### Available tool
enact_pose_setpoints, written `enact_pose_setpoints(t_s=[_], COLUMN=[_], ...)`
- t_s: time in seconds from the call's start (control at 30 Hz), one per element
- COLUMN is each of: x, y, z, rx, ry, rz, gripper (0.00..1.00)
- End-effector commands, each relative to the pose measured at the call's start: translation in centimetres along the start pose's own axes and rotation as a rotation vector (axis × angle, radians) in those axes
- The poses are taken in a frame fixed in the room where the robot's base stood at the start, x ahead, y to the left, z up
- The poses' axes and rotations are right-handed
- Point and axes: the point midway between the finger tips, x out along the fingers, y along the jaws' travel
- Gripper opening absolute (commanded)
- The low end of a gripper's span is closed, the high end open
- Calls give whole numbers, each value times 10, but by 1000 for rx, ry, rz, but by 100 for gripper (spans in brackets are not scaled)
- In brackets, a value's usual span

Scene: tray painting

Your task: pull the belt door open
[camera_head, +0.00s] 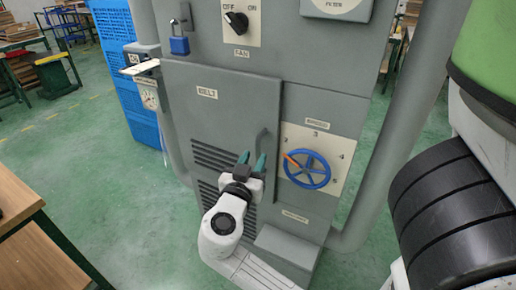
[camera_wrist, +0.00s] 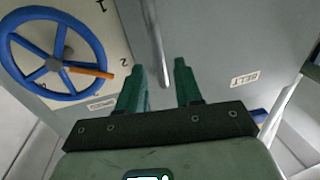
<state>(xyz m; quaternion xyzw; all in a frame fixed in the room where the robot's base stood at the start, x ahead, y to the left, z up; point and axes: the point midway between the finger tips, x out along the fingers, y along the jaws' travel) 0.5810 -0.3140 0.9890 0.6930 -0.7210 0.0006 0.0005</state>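The grey belt door (camera_head: 215,115), labelled BELT, stands shut on the cabinet front in the head view. Its slim grey vertical handle (camera_head: 262,143) is near its right edge. My gripper (camera_head: 251,160) is in front of the door at the handle's lower part, with two teal fingers apart. The wrist view shows the scene turned over. There the handle (camera_wrist: 155,40) runs down toward the gap between the open fingertips (camera_wrist: 161,66). I cannot tell whether the handle's end is between them or touches one. The door's BELT label (camera_wrist: 245,79) also shows.
Right of the door is a blue handwheel (camera_head: 307,168) with an orange pointer, close to my gripper. A grey step-like box (camera_head: 287,245) juts out below it. Green floor is open to the left.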

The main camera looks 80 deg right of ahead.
Motion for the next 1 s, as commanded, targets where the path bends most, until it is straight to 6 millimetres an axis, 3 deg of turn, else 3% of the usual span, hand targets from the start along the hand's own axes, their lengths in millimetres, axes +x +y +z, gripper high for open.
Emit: enact_pose_setpoints(t_s=[0.1, 0.3, 0.67, 1.0], x=[20, 40, 44, 44], y=[1, 0, 0, 0], z=[-2, -1, 0, 0], rx=[0, 1, 0, 0], ry=[-1, -1, -1, -1], rz=[3, 0, 0, 0], gripper=[35, 35, 35, 3])
